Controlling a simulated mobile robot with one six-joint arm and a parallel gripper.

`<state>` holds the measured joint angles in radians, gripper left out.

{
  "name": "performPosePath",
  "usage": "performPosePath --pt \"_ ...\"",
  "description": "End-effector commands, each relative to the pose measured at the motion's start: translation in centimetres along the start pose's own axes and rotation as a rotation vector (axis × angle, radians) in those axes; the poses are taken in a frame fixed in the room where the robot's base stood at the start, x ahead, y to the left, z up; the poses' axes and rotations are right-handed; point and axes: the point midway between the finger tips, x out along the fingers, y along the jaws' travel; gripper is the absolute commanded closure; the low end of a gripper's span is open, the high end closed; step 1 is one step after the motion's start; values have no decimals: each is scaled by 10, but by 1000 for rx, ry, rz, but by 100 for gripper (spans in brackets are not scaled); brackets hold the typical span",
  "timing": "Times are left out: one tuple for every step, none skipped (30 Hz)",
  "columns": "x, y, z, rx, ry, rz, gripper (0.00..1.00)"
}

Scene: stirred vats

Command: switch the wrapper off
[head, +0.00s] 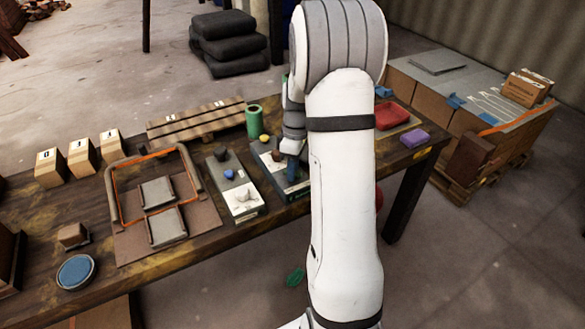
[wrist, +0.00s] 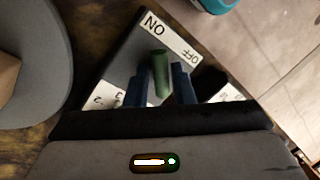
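A grey control panel with white ON and OFF labels (wrist: 168,36) lies under my gripper in the wrist view. A green lever (wrist: 160,72) stands up from it, between the ON and OFF ends. My gripper (wrist: 160,88) has its two blue fingers apart, one on each side of the lever; a thin gap shows by the right finger. Whether they touch the lever is hard to tell. In the head view my gripper (head: 292,172) is over the panel (head: 268,160) on the table, and my arm hides much of it. No wrapper name is readable.
A second panel with knobs (head: 235,187) stands just left. Further left is an orange-edged frame (head: 115,200) with grey plates. A green cylinder (head: 254,122) and a pallet (head: 195,120) are behind. A red item (head: 392,116) and purple block (head: 414,138) lie right.

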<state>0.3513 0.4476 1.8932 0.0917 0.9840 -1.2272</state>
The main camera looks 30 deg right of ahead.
Motion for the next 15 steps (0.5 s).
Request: performPosePath --pt "0 0 0 0 0 0 82" --pt "0 0 0 0 0 0 85" --pt "0 0 0 0 0 0 88" --pt "0 0 0 0 0 0 90" --pt "0 0 0 0 0 0 93" --pt "0 0 0 0 0 0 96" --pt "0 0 0 -1 0 0 99" --pt "0 0 0 -1 0 0 100" --pt "0 0 0 -1 0 0 100" --pt "0 0 -1 -1 0 0 100" --pt "0 -1 -1 -1 0 0 100" --pt "0 -1 -1 0 0 0 100" --pt "0 -1 -1 1 0 0 100" --pt "0 -1 -1 3 1 0 100" --pt "0 -1 -1 8 2 0 100"
